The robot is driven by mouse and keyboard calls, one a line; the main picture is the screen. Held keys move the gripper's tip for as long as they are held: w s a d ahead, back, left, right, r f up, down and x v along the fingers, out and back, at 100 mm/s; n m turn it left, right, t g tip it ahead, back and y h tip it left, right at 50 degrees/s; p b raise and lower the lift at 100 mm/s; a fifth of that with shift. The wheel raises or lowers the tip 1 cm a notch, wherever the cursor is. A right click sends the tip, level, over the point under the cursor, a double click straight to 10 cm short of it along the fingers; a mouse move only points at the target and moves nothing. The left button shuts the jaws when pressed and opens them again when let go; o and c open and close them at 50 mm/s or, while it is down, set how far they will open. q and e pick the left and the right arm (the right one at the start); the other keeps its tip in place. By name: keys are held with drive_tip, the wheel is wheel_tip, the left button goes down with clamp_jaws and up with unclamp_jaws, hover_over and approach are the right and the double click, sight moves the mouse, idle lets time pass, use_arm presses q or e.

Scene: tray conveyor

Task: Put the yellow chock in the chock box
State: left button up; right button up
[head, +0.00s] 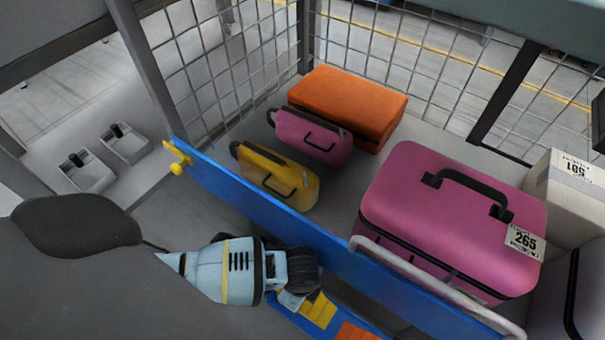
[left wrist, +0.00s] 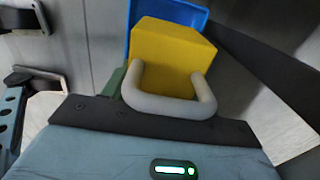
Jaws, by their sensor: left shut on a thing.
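The yellow chock (left wrist: 170,55) is a block with a sloped top, held at my left gripper in the left wrist view. A grey U-shaped piece (left wrist: 170,108) lies across its near side. In the head view my left gripper (head: 300,292) reaches down beside the blue gate, its fingers mostly hidden by the wrist. A yellow patch (head: 320,312), which looks like the chock, shows just past it. Blue surfaces around it look like the chock box (head: 284,318), cut off by the bottom edge. I cannot tell whether the chock is inside or above it. My right gripper is out of view.
A long blue gate panel (head: 225,187) with a grey rail runs beside my left arm. Behind it stand yellow (head: 270,180), pink (head: 310,135), orange (head: 350,95) and large pink (head: 410,215) cases inside a mesh cage. An orange patch (head: 355,331) shows at the bottom.

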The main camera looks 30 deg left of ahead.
use_arm(q)
drive_tip(key=shift+s+d+f, duration=0.1)
drive_tip(key=shift+f, duration=0.6)
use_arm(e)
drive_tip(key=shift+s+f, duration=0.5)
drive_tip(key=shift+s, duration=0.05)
use_arm(q)
drive_tip(key=shift+f+b, duration=0.3)
drive_tip(key=shift+b, duration=0.05)
wheel_tip(320, 180, down, 4)
drive_tip(key=shift+r+b, duration=0.2)
drive_tip(key=shift+b, duration=0.85)
drive_tip(key=shift+f, duration=0.3)
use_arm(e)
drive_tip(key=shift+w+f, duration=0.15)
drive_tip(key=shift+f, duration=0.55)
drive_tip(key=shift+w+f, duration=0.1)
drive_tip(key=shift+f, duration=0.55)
